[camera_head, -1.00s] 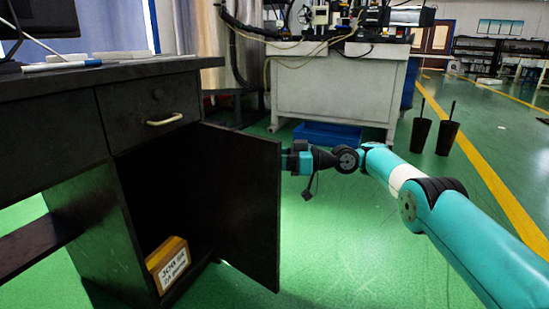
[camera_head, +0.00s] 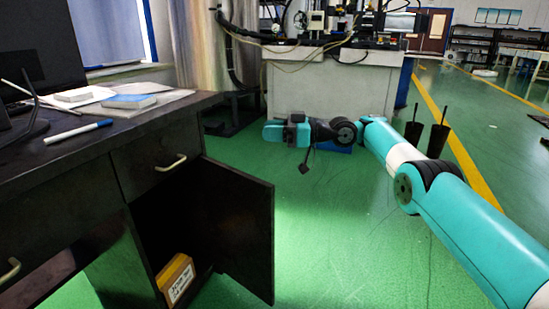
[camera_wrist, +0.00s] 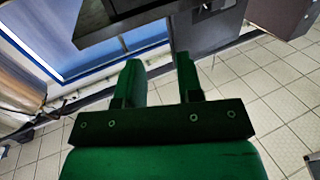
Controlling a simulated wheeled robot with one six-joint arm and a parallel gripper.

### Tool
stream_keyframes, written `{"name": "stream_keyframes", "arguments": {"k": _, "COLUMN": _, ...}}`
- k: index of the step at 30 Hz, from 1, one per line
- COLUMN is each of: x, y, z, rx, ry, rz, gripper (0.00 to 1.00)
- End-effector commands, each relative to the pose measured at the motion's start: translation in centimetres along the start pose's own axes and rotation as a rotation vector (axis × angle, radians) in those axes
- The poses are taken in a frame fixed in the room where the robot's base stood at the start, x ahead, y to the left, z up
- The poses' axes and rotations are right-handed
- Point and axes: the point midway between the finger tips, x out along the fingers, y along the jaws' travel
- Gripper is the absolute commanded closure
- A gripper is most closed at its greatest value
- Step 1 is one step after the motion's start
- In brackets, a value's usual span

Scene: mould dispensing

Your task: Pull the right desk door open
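The right desk door (camera_head: 245,225) is a dark panel standing swung out from the black desk (camera_head: 75,165), with its cabinet open. A yellow box with a white label (camera_head: 176,280) sits inside at the bottom. My gripper (camera_head: 272,133) is beyond the door, above its top edge in the picture, and appears apart from it. The wrist view shows the two green fingers of my gripper (camera_wrist: 158,82) spread, with nothing between them. The door's outer face and handle are hidden in the head view.
A drawer with a pale handle (camera_head: 172,163) is above the cabinet. A white machine bench (camera_head: 335,85) stands behind my gripper. Two black bins (camera_head: 438,138) stand on the right. Green floor right of the door is clear. The wrist view shows a tiled floor (camera_wrist: 285,80).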

Motion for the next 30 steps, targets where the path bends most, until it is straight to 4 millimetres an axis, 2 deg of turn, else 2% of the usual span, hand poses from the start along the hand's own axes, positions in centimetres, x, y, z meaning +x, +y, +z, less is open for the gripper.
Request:
{"name": "stream_keyframes", "arguments": {"k": 1, "x": 0.0, "y": -0.1, "z": -1.0, "rx": -0.011, "ry": 0.003, "rz": -0.001, "gripper": 0.66}}
{"name": "stream_keyframes", "arguments": {"k": 11, "x": 0.0, "y": 0.0, "z": -0.8, "rx": -0.011, "ry": 0.001, "rz": 0.001, "gripper": 0.66}}
{"name": "stream_keyframes", "arguments": {"k": 12, "x": 0.0, "y": 0.0, "z": -0.7, "rx": -0.011, "ry": 0.001, "rz": 0.001, "gripper": 0.69}}
{"name": "stream_keyframes", "arguments": {"k": 16, "x": 0.2, "y": 0.1, "z": -1.4, "rx": -0.005, "ry": -0.010, "rz": 0.009, "gripper": 0.98}}
{"name": "stream_keyframes", "arguments": {"k": 19, "x": 0.8, "y": 0.4, "z": -2.9, "rx": 0.023, "ry": -0.049, "rz": 0.036, "gripper": 1.00}}
{"name": "stream_keyframes", "arguments": {"k": 22, "x": 1.4, "y": 0.3, "z": -5.3, "rx": 0.076, "ry": -0.124, "rz": 0.083, "gripper": 1.00}}
{"name": "stream_keyframes", "arguments": {"k": 26, "x": 1.8, "y": -1.7, "z": -8.2, "rx": 0.172, "ry": -0.259, "rz": 0.161, "gripper": 1.00}}
{"name": "stream_keyframes", "arguments": {"k": 29, "x": 1.3, "y": -4.8, "z": -9.6, "rx": 0.253, "ry": -0.372, "rz": 0.218, "gripper": 1.00}}
{"name": "stream_keyframes", "arguments": {"k": 30, "x": 0.9, "y": -6.4, "z": -10.0, "rx": 0.286, "ry": -0.419, "rz": 0.240, "gripper": 1.00}}
